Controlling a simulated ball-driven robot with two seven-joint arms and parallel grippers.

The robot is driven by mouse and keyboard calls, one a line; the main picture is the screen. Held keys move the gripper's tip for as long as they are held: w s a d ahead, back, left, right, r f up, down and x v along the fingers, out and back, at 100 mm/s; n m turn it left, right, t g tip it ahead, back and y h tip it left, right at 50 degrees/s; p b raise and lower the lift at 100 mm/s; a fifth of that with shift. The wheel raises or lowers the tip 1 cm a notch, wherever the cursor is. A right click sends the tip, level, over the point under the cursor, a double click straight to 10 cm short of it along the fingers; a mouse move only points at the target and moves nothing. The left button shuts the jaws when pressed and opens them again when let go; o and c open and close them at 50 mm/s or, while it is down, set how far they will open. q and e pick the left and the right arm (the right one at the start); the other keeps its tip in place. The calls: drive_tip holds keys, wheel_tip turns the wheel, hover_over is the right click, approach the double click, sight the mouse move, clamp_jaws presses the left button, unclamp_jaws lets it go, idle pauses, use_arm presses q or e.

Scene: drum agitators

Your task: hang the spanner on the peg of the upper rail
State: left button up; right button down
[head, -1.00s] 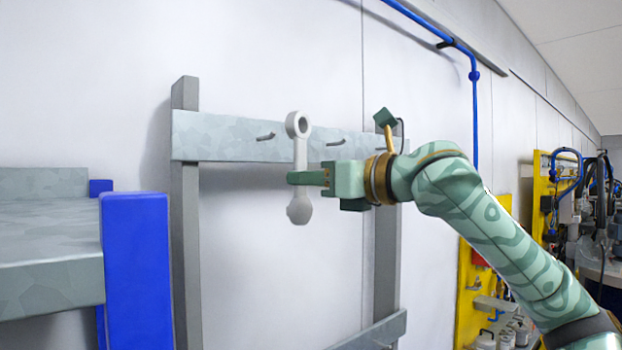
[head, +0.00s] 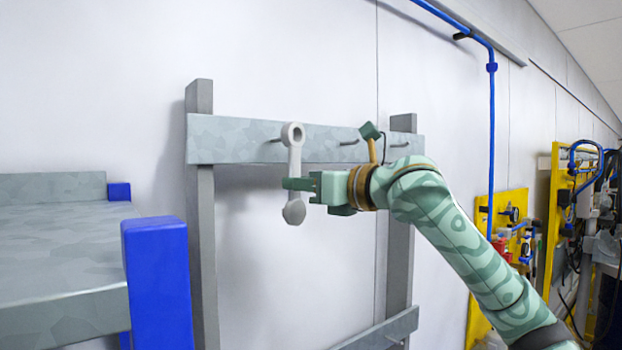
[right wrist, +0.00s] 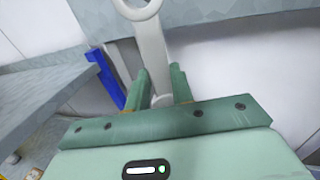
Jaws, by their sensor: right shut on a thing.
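The pale grey spanner (head: 295,162) hangs upright in my right gripper (head: 298,184), ring end up. The gripper is shut on its handle, which also shows between the fingers in the right wrist view (right wrist: 152,45). The ring (head: 292,134) appears in front of the upper rail (head: 225,140), just right of the left peg (head: 275,140). Whether the ring touches the peg or rail, I cannot tell. A middle peg (head: 349,142) and a right peg (head: 399,145) show further along the rail. My left gripper is not in view.
Two grey posts (head: 203,240) carry the upper rail and a lower rail (head: 385,331). A grey bench (head: 60,250) with a blue post (head: 158,280) stands at the left. Yellow tool panels (head: 483,300) are at the right. The space below the spanner is clear.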

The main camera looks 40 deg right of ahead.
drive_tip(key=shift+w+d+p, duration=0.15)
drive_tip(key=shift+w+p, duration=0.35)
drive_tip(key=shift+w, duration=1.05)
drive_tip(key=shift+w+d+f+p, duration=0.1)
drive_tip(key=shift+w+f+p, duration=0.3)
drive_tip(key=shift+w, duration=0.35)
drive_tip(key=shift+f, duration=0.1)
drive_tip(key=c, duration=1.1)
unclamp_jaws()
